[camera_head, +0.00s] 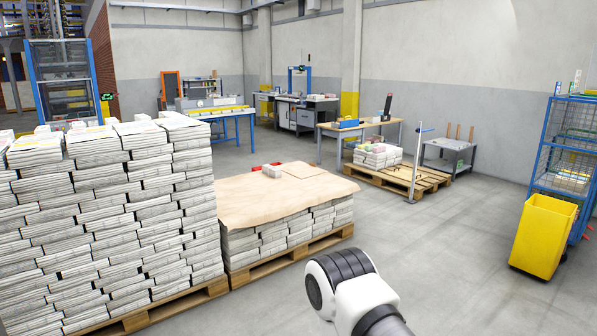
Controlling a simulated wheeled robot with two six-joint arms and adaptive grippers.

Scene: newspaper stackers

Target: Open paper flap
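A sheet of brown paper (265,200) covers the top of a low stack of newspaper bundles (290,235). The stack stands on a wooden pallet (290,264) in the middle of the camera_head view. The paper's near edge hangs slightly over the front of the bundles. A lighter folded-looking piece (304,170) lies at the far right of the sheet; I cannot tell if it is a loose flap. A small whitish object and a red one rest near the far edge. A white and black link of my arm shows at the bottom, apart from the stack. Neither gripper shows.
A tall newspaper stack (110,220) on a pallet fills the left. A yellow bin (541,235) and blue wire rack (565,150) stand at the right. A smaller loaded pallet (425,180) and a wooden table (350,129) stand behind. The floor at right centre is clear.

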